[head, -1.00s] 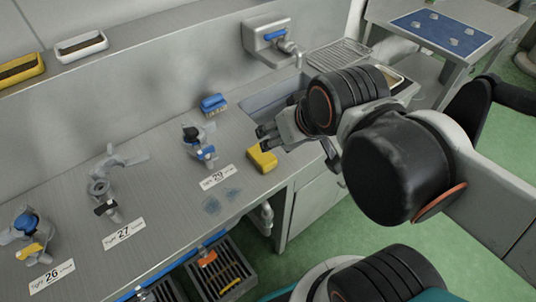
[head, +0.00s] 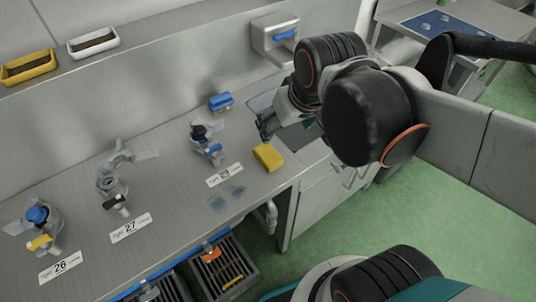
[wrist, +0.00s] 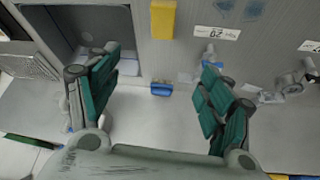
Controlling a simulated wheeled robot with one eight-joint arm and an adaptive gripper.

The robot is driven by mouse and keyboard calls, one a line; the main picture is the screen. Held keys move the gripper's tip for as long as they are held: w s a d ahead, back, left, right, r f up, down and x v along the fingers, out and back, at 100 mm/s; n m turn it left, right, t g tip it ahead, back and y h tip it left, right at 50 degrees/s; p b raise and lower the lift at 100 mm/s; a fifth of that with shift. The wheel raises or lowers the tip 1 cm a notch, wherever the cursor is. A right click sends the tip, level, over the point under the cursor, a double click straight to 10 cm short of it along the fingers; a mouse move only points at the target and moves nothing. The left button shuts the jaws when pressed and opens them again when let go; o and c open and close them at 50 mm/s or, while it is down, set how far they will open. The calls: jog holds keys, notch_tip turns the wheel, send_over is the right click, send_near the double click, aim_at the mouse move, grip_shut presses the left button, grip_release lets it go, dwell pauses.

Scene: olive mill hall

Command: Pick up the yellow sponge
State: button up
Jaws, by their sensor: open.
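In the wrist view the sponge (wrist: 162,18) shows at the top centre, beyond the fingertips. My gripper (head: 266,124) is above the counter by the sink's left side, behind the sponge in the head view. In the wrist view my gripper (wrist: 158,85) has its green-padded fingers spread wide with nothing between them. It is apart from the sponge.
Crates (head: 225,270) stand below the counter.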

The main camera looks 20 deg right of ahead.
jog(key=w+f+n+g+p, duration=0.1)
jog(key=w+f+g+p, duration=0.15)
jog(key=w, duration=0.35)
jog(key=n+g, duration=0.1)
jog(key=g, duration=0.2)
send_over(268, 153)
notch_tip(268, 153, down, 6)
notch_tip(268, 153, down, 14)
jog(key=b, duration=0.4)
jog(key=shift+f, duration=0.25)
jog(key=shift+r, duration=0.1)
jog(key=c, duration=1)
jog(key=shift+c, duration=0.2)
notch_tip(268, 153, up, 20)
jog(key=p, duration=0.6)
